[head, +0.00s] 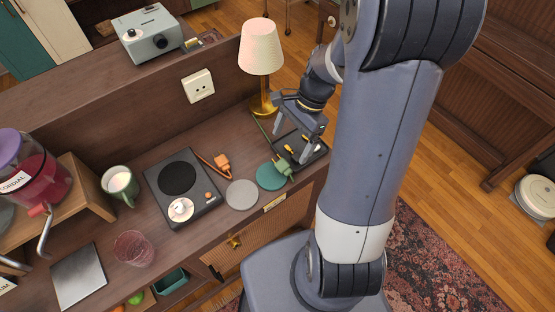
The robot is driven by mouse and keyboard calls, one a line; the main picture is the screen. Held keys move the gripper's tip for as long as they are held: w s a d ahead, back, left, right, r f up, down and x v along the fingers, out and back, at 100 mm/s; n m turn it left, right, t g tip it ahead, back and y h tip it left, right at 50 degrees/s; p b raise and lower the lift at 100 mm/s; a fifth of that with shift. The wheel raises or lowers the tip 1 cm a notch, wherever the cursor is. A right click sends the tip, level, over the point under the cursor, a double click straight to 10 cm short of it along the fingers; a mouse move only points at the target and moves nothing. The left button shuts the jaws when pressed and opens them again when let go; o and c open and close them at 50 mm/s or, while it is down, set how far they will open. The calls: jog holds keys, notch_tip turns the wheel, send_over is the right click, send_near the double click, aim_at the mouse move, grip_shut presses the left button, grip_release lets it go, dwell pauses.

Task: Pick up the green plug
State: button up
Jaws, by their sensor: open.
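The green plug (283,166) rests on or over the teal round coaster (268,180), near the front edge of the sideboard (150,240). A green cord (261,128) shows farther back, near the lamp. My gripper (291,143) is open, pointing down above the black tray just behind and right of the plug. Nothing is seen between its fingers except the tray below. One finger comes close to the plug in the picture; I cannot tell the height between them.
An orange plug (222,160) lies left of the teal coaster, behind a grey coaster (241,194). The black tray (316,158) holds small yellow-handled items. A lamp (261,52) stands behind my gripper. A hotplate (181,187), green mug (120,184) and pink glass (133,249) stand left.

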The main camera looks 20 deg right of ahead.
aim_at(283, 162)
jog(key=shift+x, duration=3.4)
jog(key=shift+s, duration=0.2)
jog(key=shift+c, duration=0.6)
jog(key=c, duration=1)
